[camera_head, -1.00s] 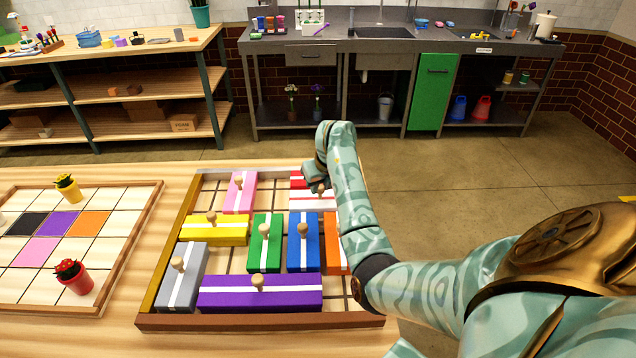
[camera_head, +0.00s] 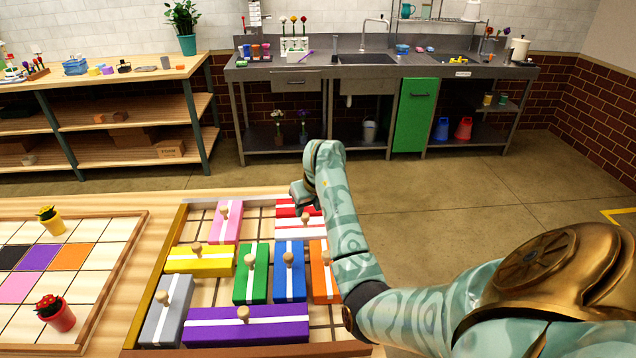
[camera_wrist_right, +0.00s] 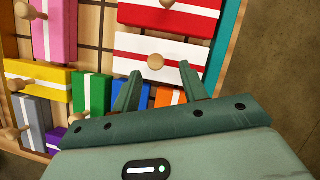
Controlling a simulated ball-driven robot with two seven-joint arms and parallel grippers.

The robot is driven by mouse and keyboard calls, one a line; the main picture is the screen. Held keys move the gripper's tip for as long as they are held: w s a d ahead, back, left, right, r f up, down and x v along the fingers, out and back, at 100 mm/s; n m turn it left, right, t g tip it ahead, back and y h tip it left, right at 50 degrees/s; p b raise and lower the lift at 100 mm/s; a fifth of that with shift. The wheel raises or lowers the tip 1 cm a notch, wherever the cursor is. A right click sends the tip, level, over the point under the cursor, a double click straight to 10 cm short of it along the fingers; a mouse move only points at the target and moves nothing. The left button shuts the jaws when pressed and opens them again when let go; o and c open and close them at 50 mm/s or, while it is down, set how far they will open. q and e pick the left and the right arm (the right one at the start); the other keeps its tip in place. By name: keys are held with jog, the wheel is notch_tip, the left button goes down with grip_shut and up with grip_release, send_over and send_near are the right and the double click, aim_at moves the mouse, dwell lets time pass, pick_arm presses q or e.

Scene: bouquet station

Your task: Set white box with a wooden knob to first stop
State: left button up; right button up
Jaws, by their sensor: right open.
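The white box (camera_head: 288,232) has a red stripe and a wooden knob. It lies in the wooden tray in the head view, partly hidden by my right arm. In the right wrist view the white box (camera_wrist_right: 190,54) lies just beyond my fingertips, its knob (camera_wrist_right: 155,61) roughly in line with the gap between them. My right gripper (camera_wrist_right: 158,72) is open and empty. In the head view my right gripper (camera_head: 304,198) hangs over the upper right part of the tray; its fingers are hard to make out. My left gripper is not in view.
A red box (camera_wrist_right: 170,18) lies directly above the white one. Pink (camera_head: 227,222), yellow (camera_head: 199,260), green (camera_head: 251,275), blue (camera_head: 289,272), orange (camera_head: 323,272), grey (camera_head: 166,310) and purple (camera_head: 246,327) boxes share the tray (camera_head: 150,292). Bare grid shows between pink and white.

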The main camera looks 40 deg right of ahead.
jog(key=p+v, duration=0.4)
jog(key=v, duration=0.8)
jog(key=shift+s+r+p, duration=0.2)
jog(key=shift+r+p, duration=0.05)
jog(key=shift+p, duration=0.1)
